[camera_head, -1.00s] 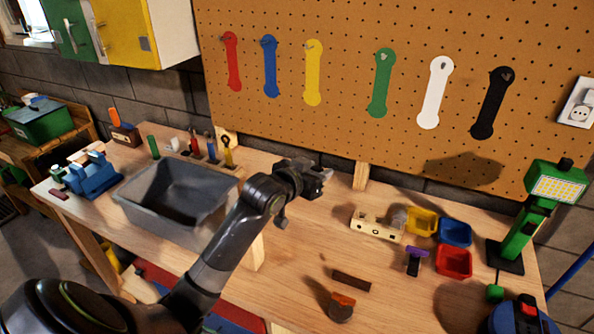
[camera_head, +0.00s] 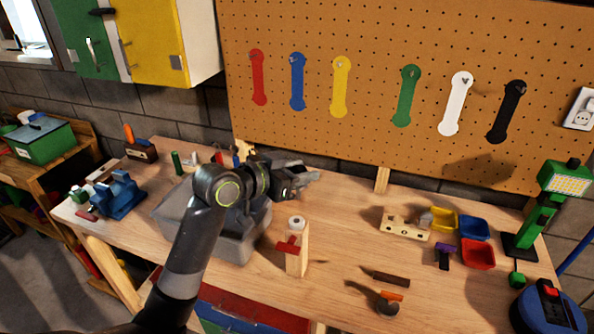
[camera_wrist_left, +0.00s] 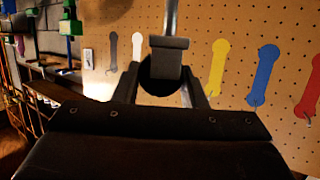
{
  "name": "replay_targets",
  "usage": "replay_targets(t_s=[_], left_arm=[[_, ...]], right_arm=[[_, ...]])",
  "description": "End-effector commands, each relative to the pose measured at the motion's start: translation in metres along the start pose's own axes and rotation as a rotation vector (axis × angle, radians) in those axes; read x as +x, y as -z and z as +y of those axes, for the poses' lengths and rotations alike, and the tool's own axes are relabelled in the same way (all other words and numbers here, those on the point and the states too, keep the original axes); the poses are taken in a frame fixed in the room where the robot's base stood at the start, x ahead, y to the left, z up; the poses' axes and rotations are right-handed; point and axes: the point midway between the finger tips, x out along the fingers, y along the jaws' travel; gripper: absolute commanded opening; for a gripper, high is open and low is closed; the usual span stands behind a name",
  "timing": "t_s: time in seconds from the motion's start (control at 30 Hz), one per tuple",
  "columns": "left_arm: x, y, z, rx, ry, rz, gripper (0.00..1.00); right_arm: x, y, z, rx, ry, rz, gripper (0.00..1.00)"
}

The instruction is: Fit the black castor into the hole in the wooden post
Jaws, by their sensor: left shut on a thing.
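My left gripper (camera_head: 300,181) is above the workbench, behind and above the wooden post. In the left wrist view its fingers (camera_wrist_left: 160,88) are shut on the black castor (camera_wrist_left: 157,72). The castor's grey bracket and thin metal stem (camera_wrist_left: 172,18) point up in that picture. In the head view the castor cannot be made out clearly at the gripper. The wooden post (camera_head: 297,262) stands upright near the bench's front edge, with a red piece (camera_head: 288,246) on its side and a pale top with a dark spot. The castor and post are apart. My right gripper is not in view.
A grey bin (camera_head: 240,238) sits behind my left arm. To the right are a drilled wooden block (camera_head: 404,226), yellow, blue and red (camera_head: 478,254) trays, and a green lamp (camera_head: 540,215). A pegboard (camera_head: 380,110) backs the bench.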

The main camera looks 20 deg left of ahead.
Motion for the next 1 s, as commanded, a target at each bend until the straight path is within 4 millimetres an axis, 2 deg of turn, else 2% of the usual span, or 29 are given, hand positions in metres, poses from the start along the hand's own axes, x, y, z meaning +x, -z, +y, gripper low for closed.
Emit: replay_targets(t_s=[0.2,1.0], left_arm=[[-0.001,0.001,0.000,0.000,0.000,0.000,0.13],[0.014,-0.046,0.000,-0.001,0.000,0.000,0.13]], right_arm=[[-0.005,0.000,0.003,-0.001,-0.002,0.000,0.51],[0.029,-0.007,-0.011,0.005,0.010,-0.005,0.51]])
